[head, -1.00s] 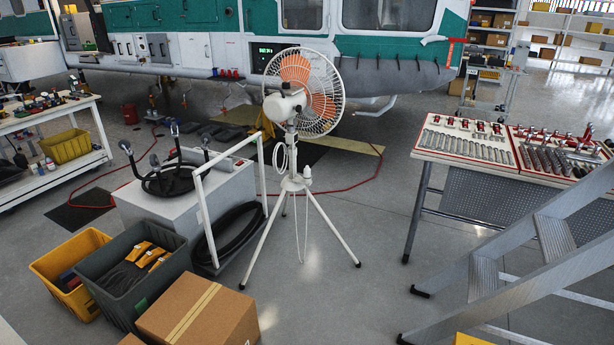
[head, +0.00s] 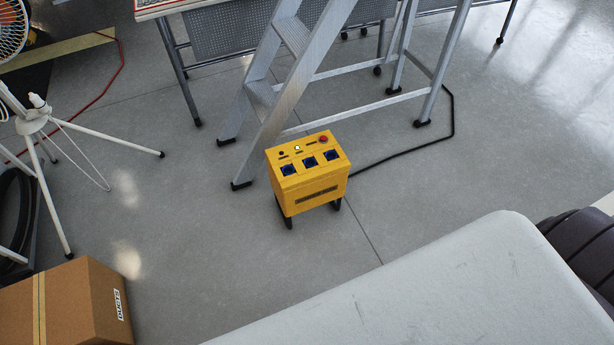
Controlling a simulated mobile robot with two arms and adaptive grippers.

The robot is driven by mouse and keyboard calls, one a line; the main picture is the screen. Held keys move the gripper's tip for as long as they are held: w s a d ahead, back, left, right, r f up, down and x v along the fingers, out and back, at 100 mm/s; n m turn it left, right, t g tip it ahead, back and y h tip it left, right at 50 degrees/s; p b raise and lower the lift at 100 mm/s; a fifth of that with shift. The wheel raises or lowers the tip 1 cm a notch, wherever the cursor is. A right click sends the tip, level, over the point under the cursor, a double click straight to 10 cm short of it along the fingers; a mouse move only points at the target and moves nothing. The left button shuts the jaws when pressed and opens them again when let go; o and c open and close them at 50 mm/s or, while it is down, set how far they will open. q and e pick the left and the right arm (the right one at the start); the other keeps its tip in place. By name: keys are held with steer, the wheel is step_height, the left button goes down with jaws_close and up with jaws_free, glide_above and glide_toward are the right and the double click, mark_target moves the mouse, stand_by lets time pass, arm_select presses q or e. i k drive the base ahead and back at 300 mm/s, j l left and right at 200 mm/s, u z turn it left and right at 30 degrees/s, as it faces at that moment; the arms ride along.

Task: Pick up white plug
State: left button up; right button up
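The white plug (head: 38,101) is at the far left of the head view. It looks upright on the hub of the white fan tripod (head: 35,124). A thin white cord (head: 82,155) hangs in a loop from the tripod beside it. A yellow power box (head: 310,175) with several blue sockets and a red button stands on the floor in the middle. Neither of my grippers is in view.
A metal step ladder (head: 290,85) stands just behind the yellow box. A black cable (head: 410,150) runs from the box to the right. A cardboard box (head: 85,305) is at the lower left. Grey floor between tripod and yellow box is clear.

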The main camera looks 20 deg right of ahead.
mark_target(36, 98)
steer(key=i+j+u, duration=0.15)
steer(key=i, duration=0.55)
steer(key=i+j+u, duration=0.15)
steer(key=i+j, duration=0.15)
steer(key=i, duration=0.4)
steer(key=i+u, duration=0.15)
steer(key=i, duration=0.5)
steer(key=j, duration=0.1)
